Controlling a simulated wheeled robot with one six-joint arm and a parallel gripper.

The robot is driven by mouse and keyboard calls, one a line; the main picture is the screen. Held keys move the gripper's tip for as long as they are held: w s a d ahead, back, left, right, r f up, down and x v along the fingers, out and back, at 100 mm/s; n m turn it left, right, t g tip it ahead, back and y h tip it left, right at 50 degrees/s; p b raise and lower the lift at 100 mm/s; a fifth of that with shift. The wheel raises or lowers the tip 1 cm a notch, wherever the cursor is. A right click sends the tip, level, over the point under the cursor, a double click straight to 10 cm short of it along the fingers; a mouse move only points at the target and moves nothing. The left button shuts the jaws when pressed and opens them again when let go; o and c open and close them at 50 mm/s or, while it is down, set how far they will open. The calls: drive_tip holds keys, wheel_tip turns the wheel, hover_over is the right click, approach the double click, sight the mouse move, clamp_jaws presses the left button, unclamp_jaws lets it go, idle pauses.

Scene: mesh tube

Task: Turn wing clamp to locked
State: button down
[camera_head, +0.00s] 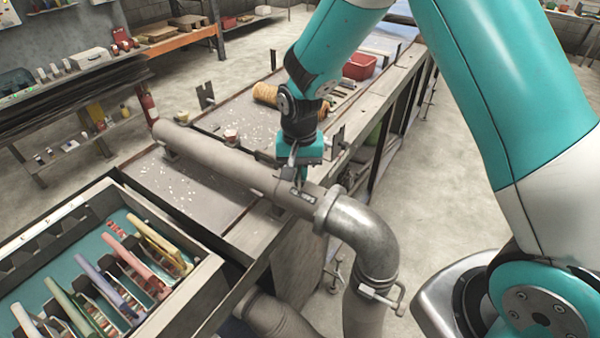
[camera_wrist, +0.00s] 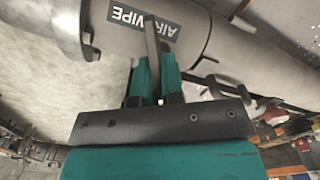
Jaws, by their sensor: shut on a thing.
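A thin grey lever (camera_wrist: 152,42), apparently the wing of the wing clamp, stands up between my gripper's green fingers in the wrist view. My gripper (camera_wrist: 154,78) is shut on it. The lever crosses in front of the AIR WIPE label (camera_wrist: 168,32) on the grey tube (camera_wrist: 222,40). In the head view my gripper (camera_head: 302,178) points down at the tube (camera_head: 215,155), close to the elbow end. My fingers hide most of the clamp there, and I cannot tell its exact angle.
A metal elbow (camera_head: 365,235) bends down off the bench's edge. A second clamp with a handle (camera_head: 380,293) sits lower on it. A tray (camera_head: 185,290) of coloured-handled tools lies front left. An orange spool (camera_head: 278,96) and red bin (camera_head: 359,66) stand further back.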

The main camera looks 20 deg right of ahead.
sight(300, 167)
drive_tip(key=n+b, duration=0.1)
drive_tip(key=n, duration=0.5)
drive_tip(key=shift+n, duration=0.3)
drive_tip(key=n+b, duration=0.1)
drive_tip(key=n, duration=0.4)
drive_tip(key=shift+w, duration=0.1)
drive_tip(key=shift+r, duration=0.1)
drive_tip(key=c, duration=1.2)
unclamp_jaws()
drive_tip(key=shift+c, duration=0.2)
wheel_tip(300, 167, up, 17)
drive_tip(key=b, duration=0.4)
drive_tip(key=shift+r, duration=0.15)
drive_tip(key=s+a+f+y+b, duration=0.1)
drive_tip(key=s+a+f+y, duration=0.1)
drive_tip(key=s, duration=1)
drive_tip(key=s+a+f+y+b, duration=0.1)
drive_tip(key=s+a+f+y, duration=0.1)
drive_tip(key=s, duration=1)
drive_tip(key=shift+s+a+f, duration=0.25)
drive_tip(key=shift+s+f, duration=0.1)
drive_tip(key=shift+f, duration=0.1)
